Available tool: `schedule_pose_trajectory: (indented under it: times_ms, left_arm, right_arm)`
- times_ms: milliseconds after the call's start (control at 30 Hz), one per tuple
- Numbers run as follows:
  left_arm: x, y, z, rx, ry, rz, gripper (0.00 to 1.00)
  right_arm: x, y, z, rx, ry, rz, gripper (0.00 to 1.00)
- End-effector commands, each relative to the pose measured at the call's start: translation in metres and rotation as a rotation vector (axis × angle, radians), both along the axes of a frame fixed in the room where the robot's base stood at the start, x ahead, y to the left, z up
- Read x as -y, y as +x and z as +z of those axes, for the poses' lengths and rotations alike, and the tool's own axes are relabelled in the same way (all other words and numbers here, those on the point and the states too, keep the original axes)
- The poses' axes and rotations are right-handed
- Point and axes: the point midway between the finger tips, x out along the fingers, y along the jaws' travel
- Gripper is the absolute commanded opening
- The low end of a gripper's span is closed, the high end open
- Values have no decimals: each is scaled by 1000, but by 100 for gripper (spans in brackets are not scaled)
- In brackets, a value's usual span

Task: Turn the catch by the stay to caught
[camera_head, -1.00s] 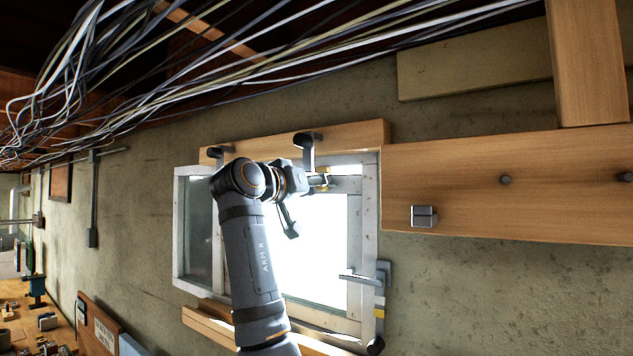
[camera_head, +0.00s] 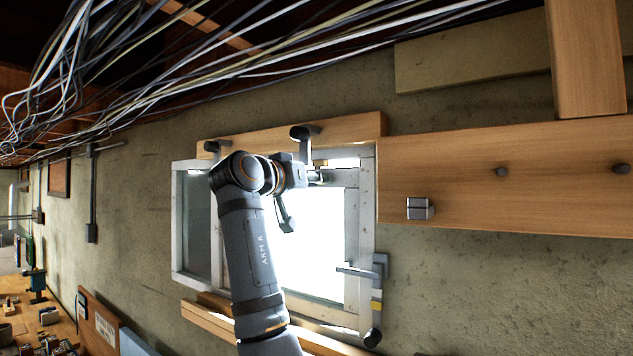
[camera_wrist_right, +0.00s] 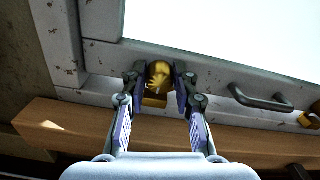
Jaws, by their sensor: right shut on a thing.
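A white-framed window (camera_head: 366,215) stands in the wall. My right gripper (camera_head: 316,176) is at its upper right part, coming in from the left. In the right wrist view, the right gripper (camera_wrist_right: 160,82) is shut on a rounded brass catch (camera_wrist_right: 158,72) on the worn white frame, one finger on each side. A brass block shows just below the catch. I cannot tell which way the catch is turned. A grey lever (camera_head: 357,271) is at the window's lower right. My left gripper is not in view.
A dark bar handle (camera_wrist_right: 262,99) is on the frame to the right of the gripper in the wrist view, with another brass piece (camera_wrist_right: 309,119) at the edge. A wooden beam (camera_head: 455,195) runs right of the window. Cables (camera_head: 250,60) hang above.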

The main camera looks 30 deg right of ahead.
Motion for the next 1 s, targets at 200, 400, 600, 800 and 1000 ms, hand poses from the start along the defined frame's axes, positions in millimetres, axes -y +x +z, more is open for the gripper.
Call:
schedule_pose_trajectory:
  times_ms: [200,400,600,800,1000]
  left_arm:
    - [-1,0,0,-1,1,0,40]
    - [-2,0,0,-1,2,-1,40]
    - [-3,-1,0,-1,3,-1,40]
    - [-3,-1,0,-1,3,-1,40]
    - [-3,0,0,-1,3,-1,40]
  right_arm:
    - [-1,1,1,157,64,1,0]
    - [-1,1,1,314,129,1,0]
    - [-1,2,1,448,185,0,0]
    - [-2,2,1,544,224,0,0]
    - [-2,2,1,596,246,0,0]
